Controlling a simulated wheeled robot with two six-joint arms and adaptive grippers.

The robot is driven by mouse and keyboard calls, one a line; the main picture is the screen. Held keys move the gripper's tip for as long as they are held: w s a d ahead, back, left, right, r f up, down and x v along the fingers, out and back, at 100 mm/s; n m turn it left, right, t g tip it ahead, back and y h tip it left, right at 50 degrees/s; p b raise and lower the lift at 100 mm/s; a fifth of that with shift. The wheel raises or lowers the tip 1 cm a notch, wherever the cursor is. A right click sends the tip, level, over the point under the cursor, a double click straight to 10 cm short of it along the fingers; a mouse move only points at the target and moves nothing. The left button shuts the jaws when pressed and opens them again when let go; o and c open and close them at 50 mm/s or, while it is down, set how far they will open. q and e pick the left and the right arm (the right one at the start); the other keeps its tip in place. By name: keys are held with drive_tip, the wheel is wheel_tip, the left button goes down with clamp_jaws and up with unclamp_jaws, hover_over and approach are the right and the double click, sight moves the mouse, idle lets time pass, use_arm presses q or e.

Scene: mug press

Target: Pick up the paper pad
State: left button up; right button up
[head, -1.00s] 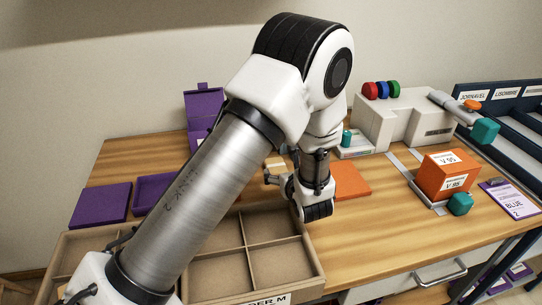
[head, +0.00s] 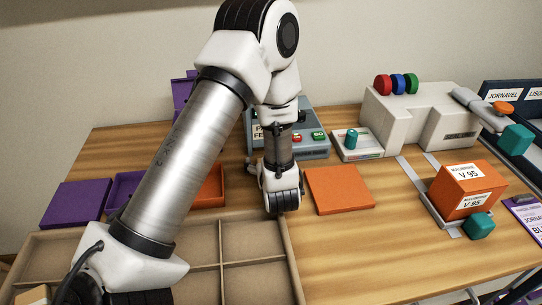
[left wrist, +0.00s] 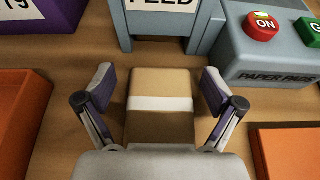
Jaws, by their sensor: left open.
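The paper pad (left wrist: 160,125) is a tan block with a white band across it in the left wrist view. It lies on the wooden table in front of the paper feed (left wrist: 165,25). My left gripper (left wrist: 158,82) is open, with one finger on each side of the pad and a visible gap on both sides. In the head view my left gripper (head: 280,198) is low over the table, left of the orange lid, and the arm hides the pad. My right gripper is out of view.
An orange lid (head: 338,190) lies right of the gripper and an orange box (head: 210,188) left of it. A divided tray (head: 258,250) is in front.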

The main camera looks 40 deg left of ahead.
use_arm(q)
drive_tip(key=shift+s+r, duration=0.15)
drive_tip(key=shift+s, duration=0.05)
drive_tip(key=c, duration=0.4)
drive_tip(key=shift+w, duration=0.1)
drive_tip(key=c, duration=0.5)
drive_tip(key=shift+w+f, duration=0.15)
drive_tip(key=shift+f, duration=0.05)
drive_tip(key=shift+c, duration=0.2)
drive_tip(key=shift+r, duration=0.1)
